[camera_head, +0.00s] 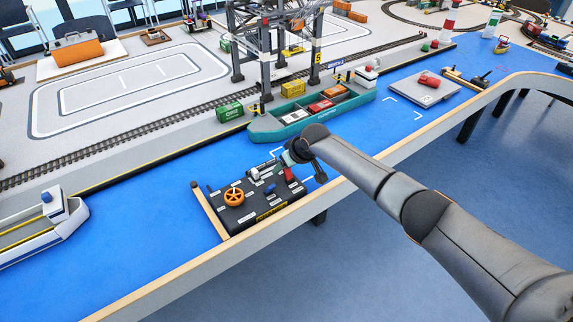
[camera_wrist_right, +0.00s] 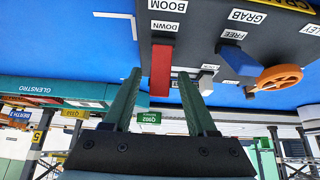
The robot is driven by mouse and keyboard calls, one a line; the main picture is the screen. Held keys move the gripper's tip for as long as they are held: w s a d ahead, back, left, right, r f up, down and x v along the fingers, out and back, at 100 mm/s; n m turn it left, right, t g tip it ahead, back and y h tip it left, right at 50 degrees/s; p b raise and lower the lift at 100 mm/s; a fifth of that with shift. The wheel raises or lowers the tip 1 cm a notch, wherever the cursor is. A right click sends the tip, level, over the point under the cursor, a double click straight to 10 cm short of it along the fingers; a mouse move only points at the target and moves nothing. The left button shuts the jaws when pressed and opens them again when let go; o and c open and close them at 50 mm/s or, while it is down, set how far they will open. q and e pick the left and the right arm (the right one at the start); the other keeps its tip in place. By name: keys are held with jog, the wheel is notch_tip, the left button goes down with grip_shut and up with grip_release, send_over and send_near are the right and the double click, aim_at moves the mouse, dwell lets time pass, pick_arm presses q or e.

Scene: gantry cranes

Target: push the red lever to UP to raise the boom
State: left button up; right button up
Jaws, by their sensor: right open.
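The black control box (camera_head: 258,213) stands on the blue surface near the table's front edge. Its red lever (camera_head: 289,174) is at the box's right end. In the right wrist view, which is upside down, the red lever (camera_wrist_right: 161,72) rises beside the labels BOOM and DOWN. No UP label is readable there. My right gripper (camera_wrist_right: 159,74) is open, with one finger on each side of the red lever in that view. I cannot tell whether either finger touches it. In the head view my right gripper (camera_head: 297,158) is over the box's right end, partly hidden by its own wrist.
A teal ship (camera_head: 300,118) and the gantry crane (camera_head: 270,50) stand behind.

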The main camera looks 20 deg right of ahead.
jog(key=shift+r, duration=0.1)
jog(key=shift+s+r, duration=0.15)
jog(key=shift+r, duration=0.05)
jog(key=p+v, duration=0.2)
jog(key=v, duration=0.9)
jog(key=shift+s+d+r, duration=0.15)
jog(key=shift+s+r, duration=0.15)
jog(key=shift+c, duration=0.2)
dwell(1.7)
